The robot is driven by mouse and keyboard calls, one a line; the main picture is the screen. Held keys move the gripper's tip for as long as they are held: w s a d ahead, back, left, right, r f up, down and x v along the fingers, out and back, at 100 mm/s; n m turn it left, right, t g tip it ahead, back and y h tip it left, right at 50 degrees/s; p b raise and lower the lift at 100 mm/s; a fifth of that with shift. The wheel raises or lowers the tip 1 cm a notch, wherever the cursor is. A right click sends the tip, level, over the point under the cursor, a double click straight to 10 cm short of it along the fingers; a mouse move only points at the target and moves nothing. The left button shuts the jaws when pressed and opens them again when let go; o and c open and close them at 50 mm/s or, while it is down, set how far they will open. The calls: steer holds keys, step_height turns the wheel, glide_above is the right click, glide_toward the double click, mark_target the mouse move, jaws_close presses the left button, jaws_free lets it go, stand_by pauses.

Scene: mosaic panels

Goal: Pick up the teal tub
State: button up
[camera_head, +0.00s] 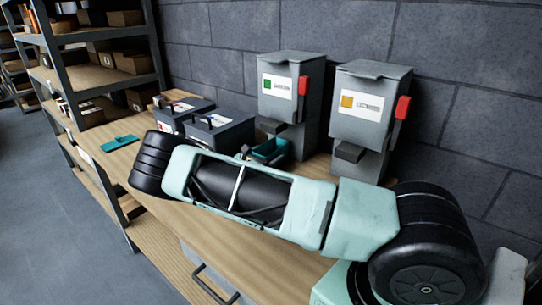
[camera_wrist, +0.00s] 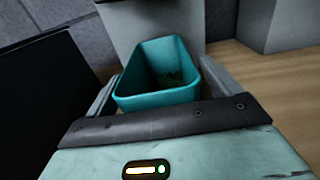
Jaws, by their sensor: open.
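In the head view the tub (camera_head: 268,151) is on the bench in front of the left dispenser, partly hidden by my arm. My gripper (camera_wrist: 160,72) is open, with one finger along the left side of the tub and the other along its right side. I cannot tell whether either finger touches it. In the head view my gripper is mostly hidden behind my arm.
Two grey dispensers, one with a green label (camera_head: 290,105) and one with an orange label (camera_head: 370,110), stand against the wall. Two dark bins (camera_head: 222,132) sit left of the tub. A flat teal item (camera_head: 119,142) lies on the wooden bench (camera_head: 185,225). Shelves (camera_head: 100,75) stand at left.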

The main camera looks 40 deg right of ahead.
steer(key=shift+d, duration=0.35)
steer(key=c, duration=1.2)
steer(key=shift+o, duration=0.2)
